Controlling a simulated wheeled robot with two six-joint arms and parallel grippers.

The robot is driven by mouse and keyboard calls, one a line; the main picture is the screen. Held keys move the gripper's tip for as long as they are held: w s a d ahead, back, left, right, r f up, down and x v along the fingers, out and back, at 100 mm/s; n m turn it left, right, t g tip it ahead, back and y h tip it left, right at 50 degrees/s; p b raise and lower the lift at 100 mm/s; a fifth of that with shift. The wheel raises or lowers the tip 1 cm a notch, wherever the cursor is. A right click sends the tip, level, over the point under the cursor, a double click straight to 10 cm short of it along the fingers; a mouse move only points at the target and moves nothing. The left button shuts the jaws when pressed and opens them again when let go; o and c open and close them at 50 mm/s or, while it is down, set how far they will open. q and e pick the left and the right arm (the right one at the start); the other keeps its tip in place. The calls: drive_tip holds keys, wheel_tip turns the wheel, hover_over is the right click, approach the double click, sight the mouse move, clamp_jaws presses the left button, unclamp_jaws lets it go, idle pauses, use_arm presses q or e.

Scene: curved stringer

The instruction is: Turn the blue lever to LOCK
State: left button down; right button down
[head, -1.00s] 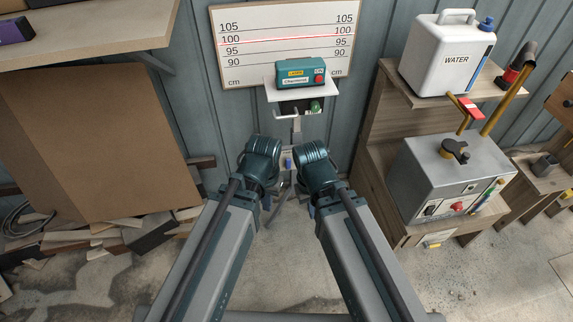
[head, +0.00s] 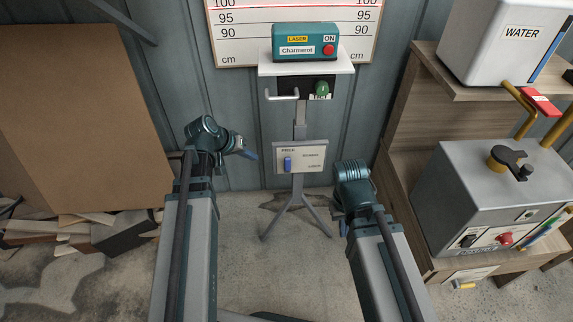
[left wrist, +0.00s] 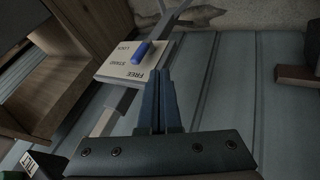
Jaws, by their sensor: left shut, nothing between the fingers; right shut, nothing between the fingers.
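The blue lever (head: 288,164) is on a pale label plate (head: 313,158) on a stand below the laser shelf. It also shows in the left wrist view (left wrist: 141,53), where the plate reads FREE, STAND and LOCK. My left gripper (head: 251,154) is shut and empty, left of the plate and apart from the lever. In the left wrist view its closed fingers (left wrist: 158,76) point toward the plate, just short of the lever in the picture. My right arm's end (head: 352,180) is right of the stand; its fingers are hidden.
A shelf with the teal laser box (head: 305,42) and a green knob (head: 322,88) is above the plate. A grey machine (head: 465,200) on a wooden bench stands at the right. A brown board (head: 80,120) leans at the left. The stand's tripod legs (head: 297,212) reach the floor.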

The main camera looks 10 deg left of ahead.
sight(287, 164)
use_arm(q)
drive_tip(key=shift+w+a+f, duration=0.25)
drive_tip(key=shift+w+a, duration=0.15)
drive_tip(key=shift+w, duration=0.15)
drive_tip(key=shift+w+d+f+b, duration=1)
drive_tip(key=shift+d+f+b, duration=0.25)
drive_tip(key=shift+f+b, duration=0.15)
drive_tip(key=shift+w+d+f+b, duration=0.95)
drive_tip(key=shift+d+f+b, duration=0.3)
drive_tip(key=shift+b, duration=0.1)
drive_tip(key=shift+w+d+f+b, duration=1)
drive_tip(key=shift+d+f+b, duration=0.2)
drive_tip(key=shift+f+b, duration=0.2)
drive_tip(key=shift+d+r, duration=0.1)
drive_tip(key=shift+r, duration=0.05)
